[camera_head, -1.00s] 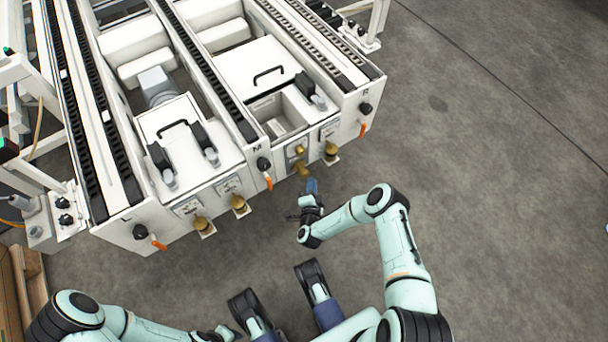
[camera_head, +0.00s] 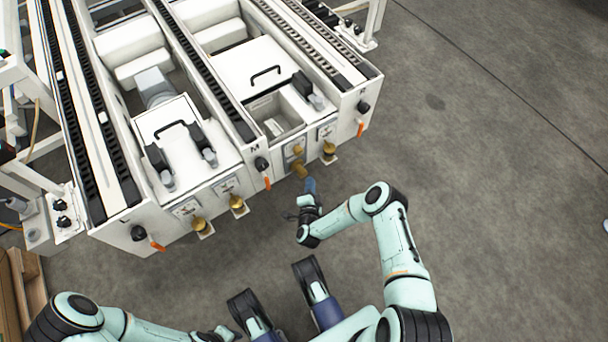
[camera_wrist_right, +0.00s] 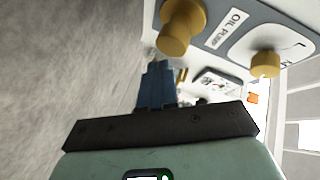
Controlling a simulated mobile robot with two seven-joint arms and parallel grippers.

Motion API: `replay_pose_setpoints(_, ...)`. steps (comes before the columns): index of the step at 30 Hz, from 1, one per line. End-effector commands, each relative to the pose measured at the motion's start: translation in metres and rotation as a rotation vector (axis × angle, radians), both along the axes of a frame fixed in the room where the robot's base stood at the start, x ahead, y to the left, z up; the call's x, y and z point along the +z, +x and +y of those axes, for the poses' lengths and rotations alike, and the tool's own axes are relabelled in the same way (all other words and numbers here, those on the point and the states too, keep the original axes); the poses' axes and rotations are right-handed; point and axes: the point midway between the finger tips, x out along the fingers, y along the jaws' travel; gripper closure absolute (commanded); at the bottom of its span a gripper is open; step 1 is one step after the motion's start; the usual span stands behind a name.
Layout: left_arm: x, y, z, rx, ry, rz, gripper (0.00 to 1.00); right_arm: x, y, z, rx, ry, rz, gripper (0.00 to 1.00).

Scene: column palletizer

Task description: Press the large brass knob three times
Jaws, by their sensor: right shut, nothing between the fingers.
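The large brass knob (camera_head: 300,170) sticks out of the front of the white machine, below a smaller brass knob (camera_head: 297,150). In the right wrist view the large knob (camera_wrist_right: 182,28) is at the top, by an "OIL PUMP" label, with the smaller knob (camera_wrist_right: 265,63) to its right. My right gripper (camera_head: 310,184) is just in front of the large knob; its blue fingers (camera_wrist_right: 157,68) are shut and empty. In the wrist view a gap shows between fingertips and knob. My left gripper (camera_head: 226,332) is low in the head view, away from the machine; its fingers are unclear.
More brass knobs (camera_head: 237,204) (camera_head: 329,148) line the machine's front (camera_head: 160,232). An orange lever (camera_head: 267,183) hangs left of the large knob, another (camera_head: 361,129) further right. The grey floor (camera_head: 480,200) to the right is clear.

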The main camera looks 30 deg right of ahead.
Motion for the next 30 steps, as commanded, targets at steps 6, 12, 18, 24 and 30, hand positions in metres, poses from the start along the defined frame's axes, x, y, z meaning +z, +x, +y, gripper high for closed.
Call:
replay_pose_setpoints(6,0.0000,0.0000,0.0000,0.000,0.000,0.000,0.57,0.0000,0.0000,0.0000,0.000,0.000,0.000,1.00)
replay_pose_setpoints(12,0.0000,0.0000,0.0000,0.000,0.000,0.000,0.57,0.0000,0.0000,0.0000,0.000,0.000,0.000,1.00)
replay_pose_setpoints(18,0.0000,0.0000,0.0000,0.000,0.000,0.000,0.57,0.0000,0.0000,0.0000,0.000,0.000,0.000,1.00)
replay_pose_setpoints(24,-0.0002,0.0000,0.0000,0.000,0.000,0.000,0.57,0.0000,0.0006,0.0001,0.000,0.000,0.000,1.00)
replay_pose_setpoints(30,-0.0015,0.0003,0.0000,0.000,0.000,0.000,0.57,-0.0002,0.0068,0.0011,0.001,0.000,0.000,1.00)
